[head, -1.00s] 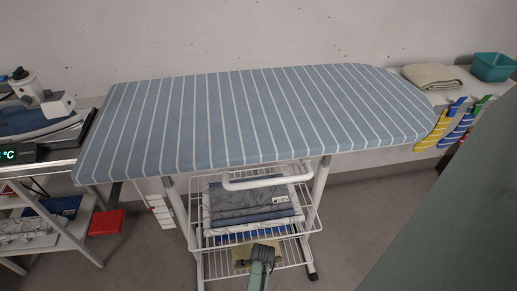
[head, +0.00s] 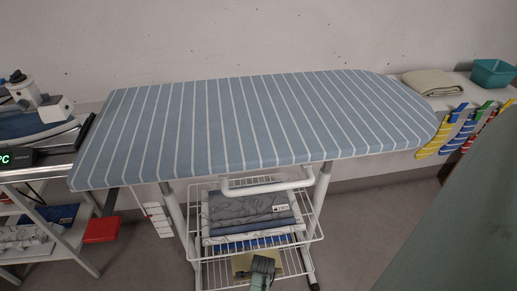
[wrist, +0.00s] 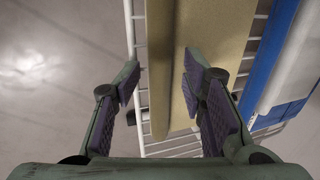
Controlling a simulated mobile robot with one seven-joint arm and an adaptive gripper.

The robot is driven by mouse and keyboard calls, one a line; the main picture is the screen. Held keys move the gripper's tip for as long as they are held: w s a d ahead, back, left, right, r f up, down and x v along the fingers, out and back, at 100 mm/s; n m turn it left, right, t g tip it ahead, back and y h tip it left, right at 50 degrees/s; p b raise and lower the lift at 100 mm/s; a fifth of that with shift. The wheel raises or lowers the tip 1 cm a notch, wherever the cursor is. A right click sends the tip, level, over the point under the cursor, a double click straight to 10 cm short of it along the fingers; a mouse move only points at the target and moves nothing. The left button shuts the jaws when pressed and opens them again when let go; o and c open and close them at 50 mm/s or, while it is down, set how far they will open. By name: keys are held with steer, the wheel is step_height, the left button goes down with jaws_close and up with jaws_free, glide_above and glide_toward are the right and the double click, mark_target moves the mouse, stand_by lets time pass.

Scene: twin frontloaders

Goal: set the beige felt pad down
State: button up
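The beige felt pad (head: 241,262) lies on the lower wire shelf under the ironing board, partly hidden by my gripper in the head view. In the wrist view the beige pad (wrist: 218,50) fills the upper middle, with its folded or thick edge running between my fingers. My gripper (wrist: 165,88) is open, with the left finger beside the pad over the wire shelf and the right finger overlapping the pad. I cannot tell whether either finger touches it. In the head view my gripper (head: 262,268) is low at the shelf's front.
The striped ironing board (head: 255,120) spans above, its legs flanking the wire rack (head: 312,238). Folded grey and blue cloths (head: 250,212) lie on the rack. A red box (head: 101,229) is at left. A beige folded towel (head: 432,82) and teal bin (head: 493,72) stand at right.

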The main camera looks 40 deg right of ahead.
steer(key=p+v, duration=0.1)
steer(key=v, duration=1.1)
steer(key=shift+r, duration=0.1)
stand_by(1.3)
